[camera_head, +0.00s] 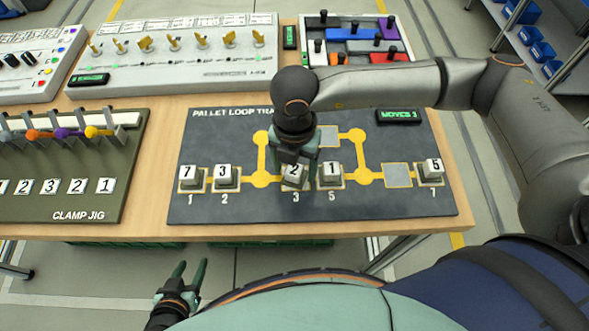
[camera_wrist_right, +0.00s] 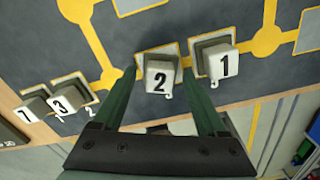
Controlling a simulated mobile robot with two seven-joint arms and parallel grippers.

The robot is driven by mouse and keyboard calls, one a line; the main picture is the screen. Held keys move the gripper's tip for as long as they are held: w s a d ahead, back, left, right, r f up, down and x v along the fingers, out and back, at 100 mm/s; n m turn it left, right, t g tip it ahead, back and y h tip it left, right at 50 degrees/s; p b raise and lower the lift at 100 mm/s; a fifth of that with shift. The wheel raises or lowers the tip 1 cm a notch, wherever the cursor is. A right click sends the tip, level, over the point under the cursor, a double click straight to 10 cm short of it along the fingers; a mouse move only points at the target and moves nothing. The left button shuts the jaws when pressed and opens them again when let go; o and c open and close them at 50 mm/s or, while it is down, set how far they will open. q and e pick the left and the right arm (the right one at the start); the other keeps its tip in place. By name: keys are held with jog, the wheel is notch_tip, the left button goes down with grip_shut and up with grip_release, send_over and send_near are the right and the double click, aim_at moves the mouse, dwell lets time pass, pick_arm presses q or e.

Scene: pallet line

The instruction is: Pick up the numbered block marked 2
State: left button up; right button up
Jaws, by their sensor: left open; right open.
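The block marked 2 (camera_head: 293,176) sits on the dark pallet loop board (camera_head: 240,208) at the spot labelled 3. It also shows in the right wrist view (camera_wrist_right: 160,78). My right gripper (camera_head: 291,165) is open and points down over this block, hiding part of it in the head view. In the right wrist view, the open fingertips of the right gripper (camera_wrist_right: 159,73) are on either side of the 2 block. I cannot tell whether they touch it. My left gripper (camera_head: 188,276) is open and empty, off the table's front edge.
The block marked 1 (camera_head: 331,174) stands close to the right of the 2 block. Blocks 3 (camera_head: 227,177) and 7 (camera_head: 189,177) are to the left, block 5 (camera_head: 431,171) far right. The pad (camera_head: 397,176) is empty. A clamp jig (camera_head: 60,208) lies left.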

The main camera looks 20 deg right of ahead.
jog(key=shift+f, duration=0.3)
jog(key=shift+c, duration=0.2)
grip_shut()
